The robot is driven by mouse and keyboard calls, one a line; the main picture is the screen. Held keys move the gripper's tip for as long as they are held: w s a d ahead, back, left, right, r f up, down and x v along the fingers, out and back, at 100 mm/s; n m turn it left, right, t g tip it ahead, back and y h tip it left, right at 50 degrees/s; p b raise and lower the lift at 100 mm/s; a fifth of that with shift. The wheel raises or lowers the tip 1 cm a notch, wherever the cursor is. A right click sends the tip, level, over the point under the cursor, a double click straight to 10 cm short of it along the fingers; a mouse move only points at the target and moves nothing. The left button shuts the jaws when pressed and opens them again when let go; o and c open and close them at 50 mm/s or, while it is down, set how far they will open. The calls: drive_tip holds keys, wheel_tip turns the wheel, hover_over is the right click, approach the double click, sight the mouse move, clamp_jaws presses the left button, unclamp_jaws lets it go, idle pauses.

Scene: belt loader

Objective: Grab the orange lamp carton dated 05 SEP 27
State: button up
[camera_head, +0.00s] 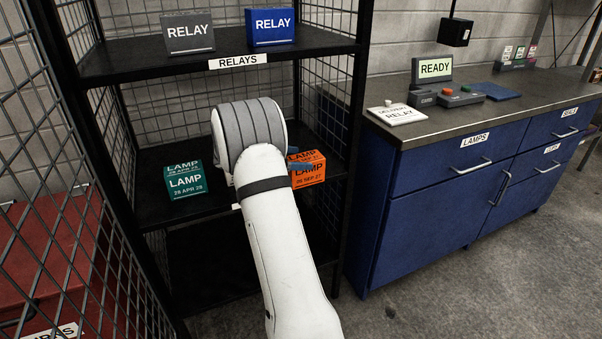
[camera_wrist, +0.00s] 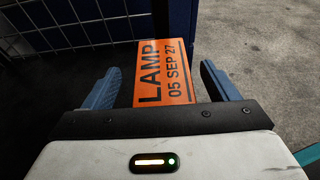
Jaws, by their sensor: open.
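The orange lamp carton (camera_head: 308,176) sits on the middle shelf, at the right side, partly hidden behind my arm and a blue finger. In the wrist view the orange carton (camera_wrist: 165,75) reads LAMP and 05 SEP 27. My gripper (camera_wrist: 161,76) is open, with one blue finger on each side of the carton and a visible gap at the right finger. In the head view most of my gripper is hidden by my arm.
A teal lamp carton dated 28 APR 28 (camera_head: 186,182) stands left of my arm on the same shelf. Grey (camera_head: 188,36) and blue (camera_head: 270,28) relay cartons stand on the shelf above. Mesh sides and a black post bound the rack. A blue cabinet (camera_head: 440,185) stands right.

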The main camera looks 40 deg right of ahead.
drive_tip(key=x, duration=0.3)
drive_tip(key=shift+a, duration=0.1)
drive_tip(key=c, duration=1.1)
drive_tip(key=shift+c, duration=0.2)
